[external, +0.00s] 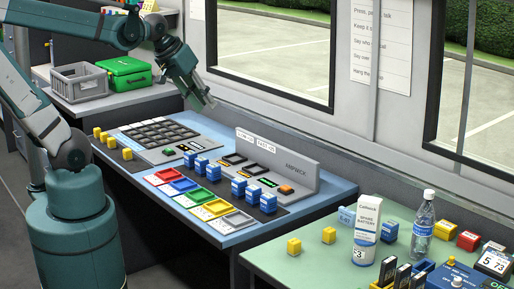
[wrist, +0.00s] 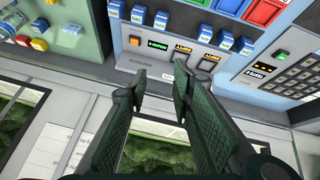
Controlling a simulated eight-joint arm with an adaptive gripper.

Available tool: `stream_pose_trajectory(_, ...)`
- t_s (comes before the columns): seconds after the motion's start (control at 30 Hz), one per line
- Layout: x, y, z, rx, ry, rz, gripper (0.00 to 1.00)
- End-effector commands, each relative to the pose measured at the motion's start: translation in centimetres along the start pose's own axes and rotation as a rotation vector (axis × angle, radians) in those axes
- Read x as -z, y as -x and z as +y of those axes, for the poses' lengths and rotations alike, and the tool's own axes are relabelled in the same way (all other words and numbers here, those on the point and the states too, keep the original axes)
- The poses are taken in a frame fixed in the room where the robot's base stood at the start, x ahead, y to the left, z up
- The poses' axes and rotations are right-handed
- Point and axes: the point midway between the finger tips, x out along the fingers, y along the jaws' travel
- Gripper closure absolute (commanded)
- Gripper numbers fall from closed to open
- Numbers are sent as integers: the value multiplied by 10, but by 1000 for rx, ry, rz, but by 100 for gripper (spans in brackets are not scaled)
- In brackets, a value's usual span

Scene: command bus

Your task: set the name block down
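Several blue blocks with white labels stand in a row in front of the grey console, such as one at the right end (external: 267,203); they also show at the top of the wrist view (wrist: 225,41). I cannot tell which, if any, is the name block. My gripper (external: 208,103) is raised above the back of the blue desk, left of the console. In the wrist view my gripper (wrist: 160,78) has its fingers apart, with nothing held between them.
The grey console (external: 303,172) stands upright near the window wall. Coloured trays (external: 184,187) lie in front of the blue blocks, and a keypad (external: 158,133) lies left. The green table (external: 300,268) holds a carton (external: 367,225), a bottle (external: 422,228) and yellow blocks (external: 328,235).

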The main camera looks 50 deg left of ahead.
Motion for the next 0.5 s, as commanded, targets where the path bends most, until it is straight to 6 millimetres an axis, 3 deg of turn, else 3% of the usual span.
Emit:
stream_pose_trajectory(0.2,-22,11,-26,32,-136,44,76)
stream_pose_trajectory(0.5,-34,17,-41,56,-230,70,76)
